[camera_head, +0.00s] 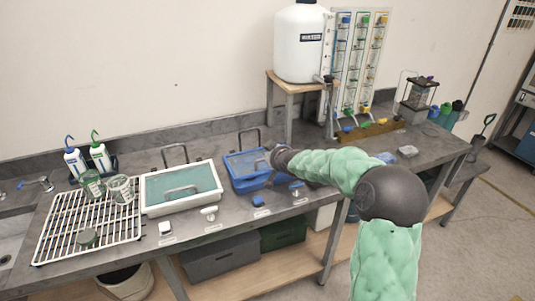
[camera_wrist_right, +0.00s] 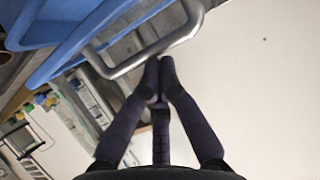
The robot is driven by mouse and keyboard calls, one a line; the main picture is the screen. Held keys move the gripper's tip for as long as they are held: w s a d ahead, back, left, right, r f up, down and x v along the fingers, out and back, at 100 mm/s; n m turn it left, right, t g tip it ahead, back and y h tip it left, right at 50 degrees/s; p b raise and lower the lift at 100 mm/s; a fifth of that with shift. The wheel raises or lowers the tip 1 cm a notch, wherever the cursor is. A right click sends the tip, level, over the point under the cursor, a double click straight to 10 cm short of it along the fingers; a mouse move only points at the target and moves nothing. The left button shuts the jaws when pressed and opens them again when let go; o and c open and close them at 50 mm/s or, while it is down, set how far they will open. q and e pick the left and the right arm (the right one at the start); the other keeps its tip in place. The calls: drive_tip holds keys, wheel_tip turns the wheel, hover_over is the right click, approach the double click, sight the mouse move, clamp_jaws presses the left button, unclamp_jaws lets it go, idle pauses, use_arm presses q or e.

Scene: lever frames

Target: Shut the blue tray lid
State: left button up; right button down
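The blue tray (camera_head: 252,181) stands on the grey bench at mid-picture in the head view, with a grey-blue surface inside its rim. In the right wrist view, blue panels (camera_wrist_right: 95,38) slant across the upper left, and a silver handle (camera_wrist_right: 140,58) sticks out from them. I cannot tell how far the lid is open. My right gripper (camera_head: 272,148) is at the tray's far right corner. In the wrist view its dark fingertips (camera_wrist_right: 160,66) are together right at the handle bar; no bar shows clearly between them. My left gripper is out of view.
A white tray (camera_head: 150,203) is left of the blue one, and a white wire rack (camera_head: 62,232) with glass jars lies further left. A white tank (camera_head: 300,50) stands on a wooden stand behind.

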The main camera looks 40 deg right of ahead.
sight(270, 169)
drive_tip(key=shift+s+a+f+b, duration=0.1)
drive_tip(key=shift+s+f+b, duration=0.1)
drive_tip(key=shift+f, duration=0.3)
drive_tip(key=shift+s+f+b, duration=0.2)
drive_tip(key=shift+f, duration=0.25)
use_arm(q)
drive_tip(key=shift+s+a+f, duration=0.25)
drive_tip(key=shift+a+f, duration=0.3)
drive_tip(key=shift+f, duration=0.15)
use_arm(e)
drive_tip(key=shift+s+a+f, duration=0.1)
drive_tip(key=shift+s+f, duration=0.15)
drive_tip(key=shift+f, duration=0.4)
drive_tip(key=shift+a+f, duration=0.1)
drive_tip(key=shift+f, duration=0.15)
drive_tip(key=shift+r, duration=0.1)
